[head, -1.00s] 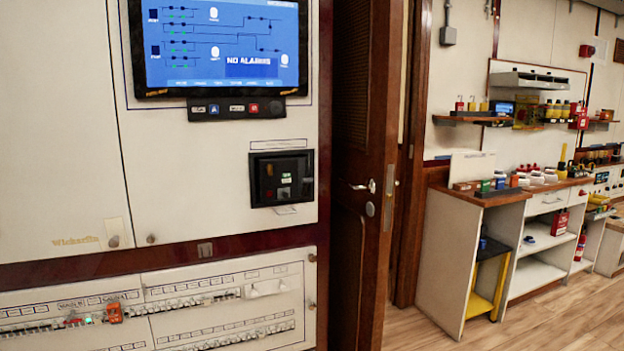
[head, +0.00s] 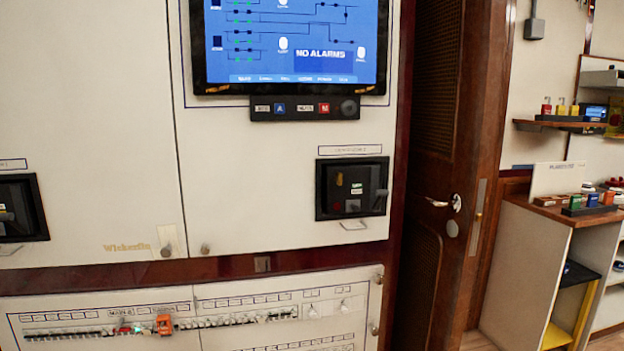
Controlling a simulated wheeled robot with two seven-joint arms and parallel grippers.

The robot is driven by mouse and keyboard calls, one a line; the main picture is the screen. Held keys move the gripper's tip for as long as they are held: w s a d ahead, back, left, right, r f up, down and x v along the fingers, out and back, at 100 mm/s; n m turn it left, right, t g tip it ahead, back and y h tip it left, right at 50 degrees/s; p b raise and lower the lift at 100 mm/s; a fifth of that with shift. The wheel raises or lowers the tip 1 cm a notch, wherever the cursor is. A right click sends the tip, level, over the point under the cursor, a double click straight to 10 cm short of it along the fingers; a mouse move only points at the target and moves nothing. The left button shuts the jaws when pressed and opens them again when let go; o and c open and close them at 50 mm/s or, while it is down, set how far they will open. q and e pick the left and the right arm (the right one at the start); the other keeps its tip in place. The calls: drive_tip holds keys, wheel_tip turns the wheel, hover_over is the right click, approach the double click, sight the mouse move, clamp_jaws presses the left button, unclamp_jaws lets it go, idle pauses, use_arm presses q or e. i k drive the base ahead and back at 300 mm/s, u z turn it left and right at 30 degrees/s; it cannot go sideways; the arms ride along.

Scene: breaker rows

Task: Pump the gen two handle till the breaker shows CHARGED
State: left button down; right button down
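A black breaker unit (head: 352,188) is set in the cream panel below the screen, with a small yellow part, small light indicators and a dark handle-like part at its right side. The label plate (head: 350,150) above it is too blurred to read for sure. A second black breaker unit (head: 22,208) shows in part at the left edge, cut off by the frame. I cannot read a charge state on either one. Neither of my grippers is in view.
A blue screen (head: 290,40) reads NO ALARMS, with a button strip (head: 304,107) below it. Breaker rows (head: 245,319), one with an orange clip (head: 164,324), run along the lower panel. A brown door (head: 440,180) stands to the right, then a cabinet (head: 525,270) and wooden floor.

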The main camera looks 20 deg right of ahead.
sight(381, 193)
drive_tip(key=u, duration=0.15)
drive_tip(key=i, duration=1.05)
drive_tip(key=z, duration=0.45)
